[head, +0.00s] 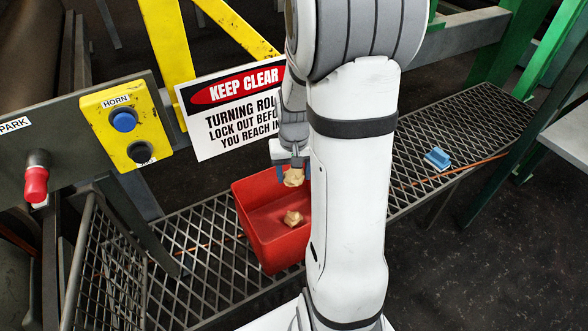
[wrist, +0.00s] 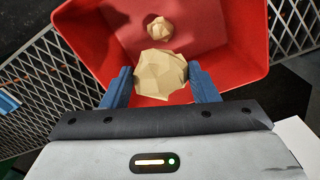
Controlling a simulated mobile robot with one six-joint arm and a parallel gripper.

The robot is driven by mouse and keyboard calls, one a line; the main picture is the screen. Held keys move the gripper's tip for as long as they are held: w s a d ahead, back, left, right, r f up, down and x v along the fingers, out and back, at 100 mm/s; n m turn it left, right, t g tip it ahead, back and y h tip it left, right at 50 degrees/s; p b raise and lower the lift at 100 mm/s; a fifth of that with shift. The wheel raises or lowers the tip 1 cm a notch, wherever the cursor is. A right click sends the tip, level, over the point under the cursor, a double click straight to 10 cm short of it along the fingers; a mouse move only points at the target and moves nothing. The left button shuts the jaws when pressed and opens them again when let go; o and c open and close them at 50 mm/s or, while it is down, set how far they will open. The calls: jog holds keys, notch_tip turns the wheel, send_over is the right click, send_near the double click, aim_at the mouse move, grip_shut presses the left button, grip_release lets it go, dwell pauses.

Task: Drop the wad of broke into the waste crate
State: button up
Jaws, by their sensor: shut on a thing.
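My gripper (head: 293,176) is shut on a tan crumpled wad of broke (head: 293,178). In the wrist view the wad (wrist: 160,74) sits between the two blue fingers of my gripper (wrist: 162,85). The red waste crate (head: 246,205) stands on the grating below, and the held wad is over its opening. A second tan wad (head: 293,217) lies on the crate floor; it also shows in the wrist view (wrist: 159,28). The crate's right side is hidden behind my arm in the head view. The crate rim shows in the wrist view (wrist: 235,82).
The crate rests on a metal grating walkway (head: 200,245). A blue object (head: 437,158) lies on the grating at right, near an orange rod (head: 465,169). A warning sign (head: 232,112), a yellow button box (head: 127,122) and a red knob (head: 36,184) stand at left.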

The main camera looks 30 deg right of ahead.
aim_at(294, 171)
jog(key=o, duration=1)
jog(key=shift+o, duration=0.2)
notch_tip(294, 171, up, 8)
jog(key=shift+f+p, duration=0.1)
jog(key=shift+p, duration=0.65)
jog(key=s+a+r+n+t+p, duration=0.1)
jog(key=s+a+r+n+p, duration=0.1)
jog(key=s+a+r+p, duration=0.3)
jog(key=s+a+r+n+t+p, duration=0.1)
jog(key=s+a+r+p, duration=0.3)
jog(key=s+a+r, duration=0.3)
notch_tip(294, 171, up, 5)
jog(key=shift+s+n+t+p, duration=0.15)
jog(key=shift+n+t+p, duration=0.15)
jog(key=shift+n+p, duration=0.1)
